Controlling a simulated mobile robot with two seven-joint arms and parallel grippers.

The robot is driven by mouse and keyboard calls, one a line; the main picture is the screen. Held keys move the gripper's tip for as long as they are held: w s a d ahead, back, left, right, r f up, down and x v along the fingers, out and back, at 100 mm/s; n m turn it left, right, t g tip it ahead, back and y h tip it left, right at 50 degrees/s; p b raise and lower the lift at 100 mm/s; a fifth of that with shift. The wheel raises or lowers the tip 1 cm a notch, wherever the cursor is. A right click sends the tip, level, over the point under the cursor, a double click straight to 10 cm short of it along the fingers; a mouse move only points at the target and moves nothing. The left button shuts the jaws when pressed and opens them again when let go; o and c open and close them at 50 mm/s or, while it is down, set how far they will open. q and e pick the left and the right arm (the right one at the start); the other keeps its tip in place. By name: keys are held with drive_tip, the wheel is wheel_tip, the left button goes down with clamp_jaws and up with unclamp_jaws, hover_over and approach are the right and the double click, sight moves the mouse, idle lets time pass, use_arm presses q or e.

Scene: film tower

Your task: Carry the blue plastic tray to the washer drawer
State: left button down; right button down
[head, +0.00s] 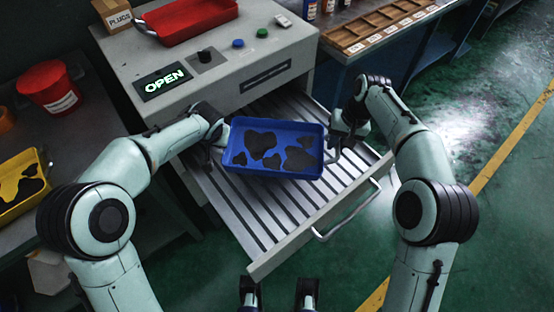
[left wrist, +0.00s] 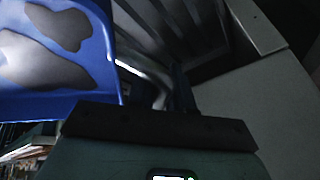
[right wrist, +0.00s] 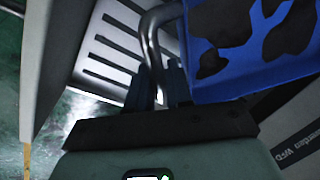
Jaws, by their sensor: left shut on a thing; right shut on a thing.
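The blue plastic tray (head: 280,172) with dark patches inside is over the slatted washer drawer (head: 262,240), which is pulled open. The tray looks about level; whether it touches the slats I cannot tell. My left gripper (head: 221,140) is at the tray's left end, shut on its handle, and the tray's blue side (left wrist: 104,60) shows in the left wrist view. My right gripper (head: 336,146) is at the right end, shut on the metal handle (right wrist: 150,42). The fingertips are partly hidden in the wrist views.
The washer (head: 225,65) carries a lit OPEN display (head: 165,81), knobs and a red tray (head: 195,20). A yellow tray (head: 22,190) and red tub (head: 50,88) stand on the left bench. A wooden rack (head: 375,28) is at back right. The drawer's front handle (head: 345,215) sticks out.

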use_arm(q)
drive_tip(key=shift+f, duration=0.3)
use_arm(e)
drive_tip(key=shift+f, duration=0.3)
use_arm(q)
drive_tip(key=shift+f, duration=0.15)
use_arm(e)
drive_tip(key=shift+f, duration=0.2)
